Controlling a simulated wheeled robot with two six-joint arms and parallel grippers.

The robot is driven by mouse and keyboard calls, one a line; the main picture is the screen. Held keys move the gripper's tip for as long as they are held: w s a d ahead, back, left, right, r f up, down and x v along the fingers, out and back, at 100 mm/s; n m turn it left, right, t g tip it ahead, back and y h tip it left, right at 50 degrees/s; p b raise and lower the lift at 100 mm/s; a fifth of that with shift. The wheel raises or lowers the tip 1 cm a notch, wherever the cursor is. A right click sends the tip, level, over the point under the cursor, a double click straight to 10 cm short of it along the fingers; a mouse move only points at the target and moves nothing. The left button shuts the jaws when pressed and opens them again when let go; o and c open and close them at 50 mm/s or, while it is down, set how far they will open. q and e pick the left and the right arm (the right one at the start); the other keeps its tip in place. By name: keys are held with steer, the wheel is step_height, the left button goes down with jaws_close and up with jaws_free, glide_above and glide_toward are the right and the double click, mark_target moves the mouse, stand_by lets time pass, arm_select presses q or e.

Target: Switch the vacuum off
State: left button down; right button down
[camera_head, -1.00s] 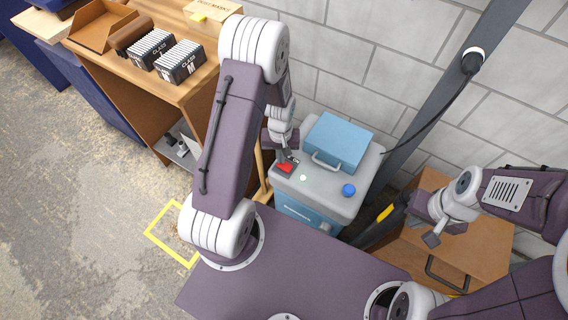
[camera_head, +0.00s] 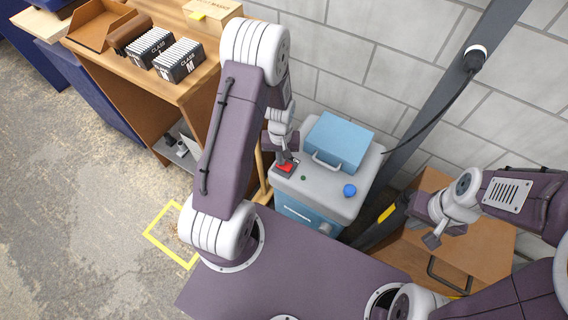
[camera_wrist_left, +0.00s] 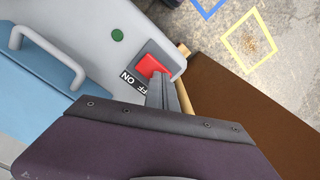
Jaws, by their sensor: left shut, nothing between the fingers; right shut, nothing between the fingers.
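The vacuum (camera_head: 326,193) is a grey and blue box with a blue lid and handle, standing against the wall. Its red rocker switch (camera_head: 285,168) sits on the grey top near the left edge. In the left wrist view the red switch (camera_wrist_left: 152,66) has an ON/OFF label (camera_wrist_left: 132,82) beside it. A small round indicator (camera_wrist_left: 117,35) there is dark green. My left gripper (camera_head: 284,160) is shut and empty, its tips at the switch; they hide part of it, and I cannot tell whether they touch. My right gripper (camera_head: 432,240) is shut and empty, away at the right.
A blue knob (camera_head: 349,190) stands on the vacuum's top. A wooden cabinet (camera_head: 150,85) with card boxes is at the left. A wooden box (camera_head: 480,255) is at the right. A dark post (camera_head: 430,95) with a plugged cable rises behind.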

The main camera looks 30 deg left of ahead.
arm_select(q)
step_height(320, 180, up, 7)
steer(key=p, duration=0.7)
stand_by(0.3)
steer(key=w+d+r+m+t+p, duration=0.1)
steer(key=w+d+r+t+p, duration=0.15)
steer(key=r+p, duration=1.15)
steer(key=s+d+r+m+b, duration=0.1)
steer(key=s+r, duration=0.2)
steer(key=r, duration=0.4)
steer(key=s+d+r+m+b, duration=0.1)
steer(key=s+d+r, duration=0.15)
steer(key=r, duration=0.35)
steer(key=shift+m+g, duration=0.65)
steer(key=shift+m, duration=0.25)
steer(key=s, duration=0.2)
steer(key=s+f, duration=0.1)
steer(key=s+a, duration=0.1)
steer(key=s, duration=0.1)
steer(key=shift+s+f, duration=0.2)
steer(key=shift+s, duration=0.15)
